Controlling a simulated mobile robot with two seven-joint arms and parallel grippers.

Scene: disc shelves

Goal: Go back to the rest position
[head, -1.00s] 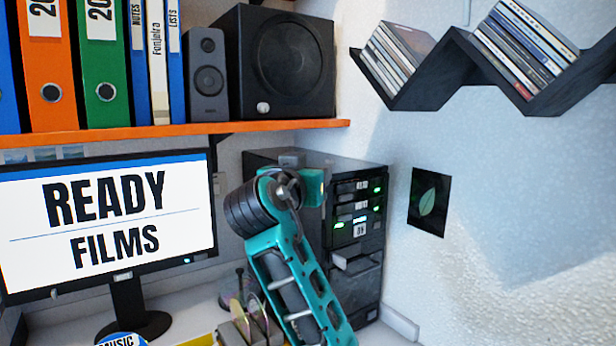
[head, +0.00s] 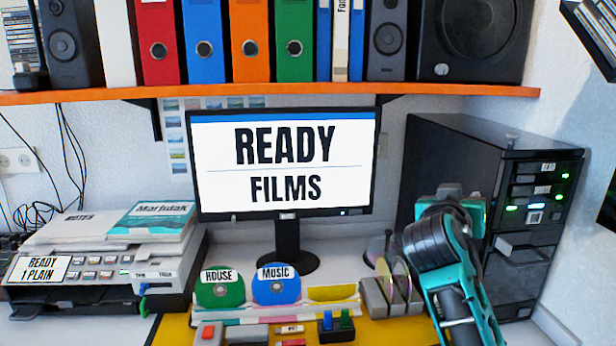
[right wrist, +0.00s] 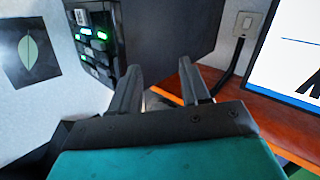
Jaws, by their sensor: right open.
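My right gripper (right wrist: 160,82) shows in the right wrist view with its two dark fingers apart and nothing between them. In the head view my teal right arm comes up from the lower right, in front of the black disc tower (head: 450,145); its fingers are hidden there. The tower, with green lights, also shows beyond the fingers in the right wrist view (right wrist: 180,30). My left gripper is not in view.
A monitor (head: 285,185) reads "READY FILMS". Left of my arm is a disc rack (head: 375,298); green and blue discs (head: 220,287) stand further left. A printer (head: 85,290) is at far left. An orange shelf (head: 300,92) spans above.

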